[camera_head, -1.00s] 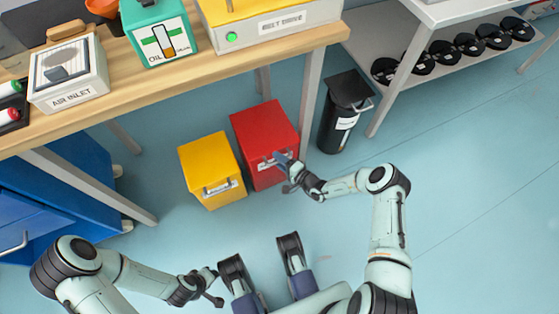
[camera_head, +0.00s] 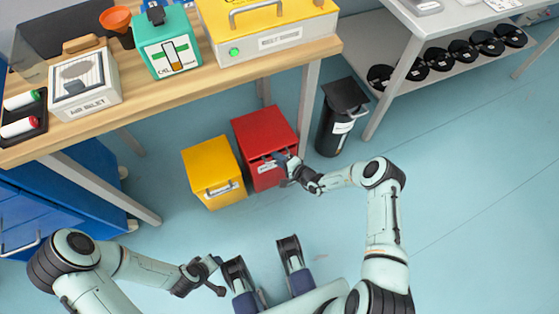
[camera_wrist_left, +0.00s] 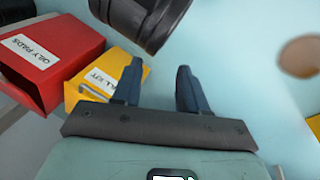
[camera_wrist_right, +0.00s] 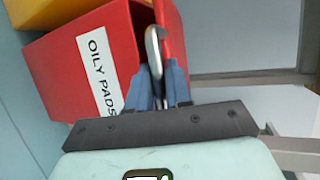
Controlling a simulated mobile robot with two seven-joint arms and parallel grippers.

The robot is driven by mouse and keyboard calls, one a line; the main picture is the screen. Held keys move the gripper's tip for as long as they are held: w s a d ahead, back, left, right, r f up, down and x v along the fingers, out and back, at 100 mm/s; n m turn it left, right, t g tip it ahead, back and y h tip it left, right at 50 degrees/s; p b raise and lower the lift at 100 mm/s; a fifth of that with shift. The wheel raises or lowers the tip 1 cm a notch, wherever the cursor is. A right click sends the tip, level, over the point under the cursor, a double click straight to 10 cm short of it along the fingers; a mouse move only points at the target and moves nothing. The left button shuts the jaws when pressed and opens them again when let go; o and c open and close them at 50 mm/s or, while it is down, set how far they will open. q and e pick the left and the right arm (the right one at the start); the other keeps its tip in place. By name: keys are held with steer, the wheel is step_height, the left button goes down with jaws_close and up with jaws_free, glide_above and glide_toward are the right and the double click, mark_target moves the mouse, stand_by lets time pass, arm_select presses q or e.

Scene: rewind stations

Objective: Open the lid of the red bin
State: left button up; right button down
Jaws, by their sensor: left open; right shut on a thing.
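The red bin (camera_head: 258,131) stands on the floor beside the yellow bin. It carries an OILY PADS label, which shows in the right wrist view (camera_wrist_right: 98,72). My right gripper (camera_head: 285,165) is at the bin's front and is shut on its silver handle (camera_wrist_right: 153,48). In the right wrist view, a dark gap shows between the handle-side red panel and the labelled face, so the lid appears slightly raised. My left gripper (camera_wrist_left: 160,85) is open and empty, well away from the bins. The red bin (camera_wrist_left: 50,45) also shows in the left wrist view.
The yellow bin (camera_head: 205,160) is close on the red bin's left. A black canister (camera_head: 335,130) stands to its right. The wooden workbench (camera_head: 190,92) and its legs are behind and above. The floor in front is mostly clear.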

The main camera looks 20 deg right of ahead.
arm_select(q)
steer(key=s+d+r+g+h+p, duration=0.1)
steer(key=s+d+r+g+p, duration=0.2)
steer(key=s+r+p, duration=0.5)
steer(key=shift+s+d+r+m+p, duration=0.35)
steer(key=shift+s+r, duration=0.25)
steer(key=shift+r, duration=0.25)
arm_select(e)
steer(key=w+r+g, duration=0.2)
steer(key=w+r, duration=0.3)
steer(key=r, duration=0.8)
steer(key=shift+m+h, duration=0.4)
arm_select(q)
steer(key=shift+a, duration=0.1)
arm_select(e)
steer(key=c, duration=1.1)
jaws_free()
steer(key=shift+f, duration=0.1)
arm_select(q)
steer(key=shift+s+r+g+p, duration=0.3)
steer(key=shift+r+p, duration=0.4)
steer(key=shift+p, duration=0.15)
arm_select(e)
steer(key=shift+v, duration=6.65)
